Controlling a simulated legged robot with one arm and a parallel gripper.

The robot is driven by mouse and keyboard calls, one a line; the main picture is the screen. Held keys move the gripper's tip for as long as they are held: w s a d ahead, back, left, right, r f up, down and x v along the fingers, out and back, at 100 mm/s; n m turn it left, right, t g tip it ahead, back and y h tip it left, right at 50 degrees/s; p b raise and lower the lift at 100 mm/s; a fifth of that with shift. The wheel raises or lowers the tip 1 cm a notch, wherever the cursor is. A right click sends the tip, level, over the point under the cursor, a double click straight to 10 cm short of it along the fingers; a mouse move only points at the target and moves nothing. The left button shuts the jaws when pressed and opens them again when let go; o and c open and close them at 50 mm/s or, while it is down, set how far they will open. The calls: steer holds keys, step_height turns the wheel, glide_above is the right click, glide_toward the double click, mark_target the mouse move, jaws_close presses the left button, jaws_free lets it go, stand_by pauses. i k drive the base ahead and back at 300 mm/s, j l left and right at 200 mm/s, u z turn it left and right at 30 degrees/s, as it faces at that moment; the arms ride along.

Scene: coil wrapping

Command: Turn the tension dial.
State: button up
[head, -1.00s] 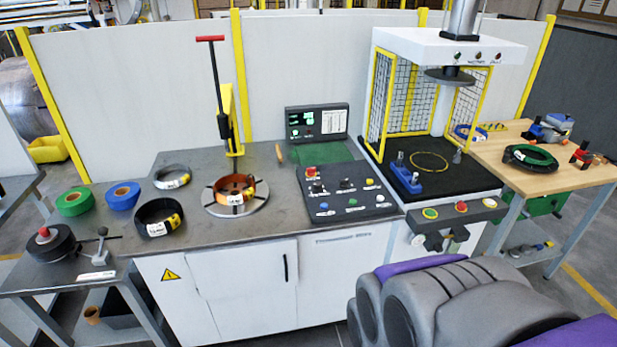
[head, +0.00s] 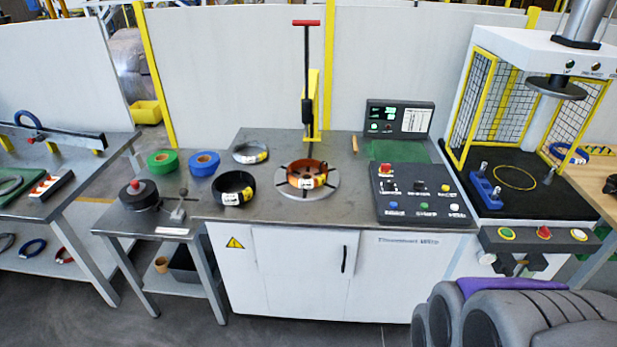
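A dark sloped control panel (head: 424,206) lies on the right part of the grey bench. It carries a red button (head: 386,169), black knobs (head: 391,186) and (head: 420,187), a yellow button (head: 446,188) and several coloured buttons along its front. A display box (head: 397,119) with green digits and small round controls stands behind it. The labels are too small to read, so I cannot tell which control is the tension dial. My gripper is not in view; only grey and purple parts of my own body show at the lower right.
An orange coil (head: 307,174) sits on a round turntable at mid bench. Black (head: 233,188) and grey (head: 251,152) coils lie to its left. A tall red-handled lever (head: 307,75) stands behind. A caged press (head: 515,110) is right of the panel. Floor in front is clear.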

mark_target(388, 184)
steer(key=i+j, duration=0.15)
steer(key=i, duration=0.3)
steer(key=i+j, duration=0.15)
steer(key=i, duration=0.3)
steer(key=i+j, duration=0.15)
steer(key=i, duration=0.25)
steer(key=z, duration=0.05)
